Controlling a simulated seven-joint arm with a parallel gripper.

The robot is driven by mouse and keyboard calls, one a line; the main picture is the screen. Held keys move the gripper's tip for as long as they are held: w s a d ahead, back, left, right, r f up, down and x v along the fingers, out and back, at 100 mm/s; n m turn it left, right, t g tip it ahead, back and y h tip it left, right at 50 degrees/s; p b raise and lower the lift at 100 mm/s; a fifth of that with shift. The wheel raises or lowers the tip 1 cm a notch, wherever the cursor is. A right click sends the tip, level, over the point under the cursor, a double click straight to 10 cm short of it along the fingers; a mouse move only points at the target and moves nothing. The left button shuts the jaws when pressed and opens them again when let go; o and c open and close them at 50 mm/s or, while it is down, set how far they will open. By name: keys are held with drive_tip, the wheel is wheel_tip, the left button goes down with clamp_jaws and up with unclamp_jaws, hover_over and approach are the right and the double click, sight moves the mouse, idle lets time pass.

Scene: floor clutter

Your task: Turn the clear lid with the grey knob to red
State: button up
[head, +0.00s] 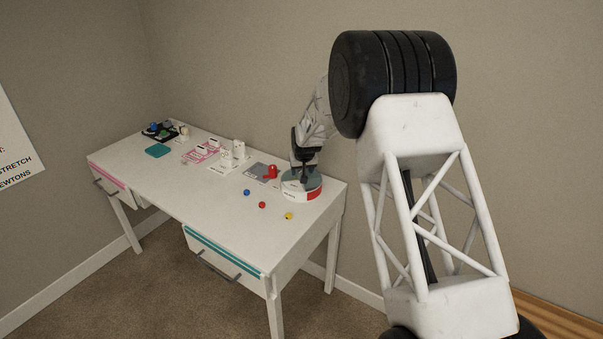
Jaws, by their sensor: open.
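A round container (288,193) stands near the right end of the white desk. Its side is white with small lettering, and a red section shows at the right. Its top (314,184) looks grey-teal, which may be the clear lid. My gripper (304,180) reaches down over the middle of this top with its jaws open. The grey knob is not distinct; the gripper covers that spot. I cannot tell whether the fingers are around the knob or above it.
A red piece (272,171) stands just left of the container by a grey plate (255,170). Blue (247,192), red (262,205) and yellow (288,216) balls lie in front. White cylinders (239,150), a pink tray (199,153) and a dark tray (160,134) are farther left.

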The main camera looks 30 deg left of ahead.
drive_tip(key=shift+x, duration=1.1)
clamp_jaws()
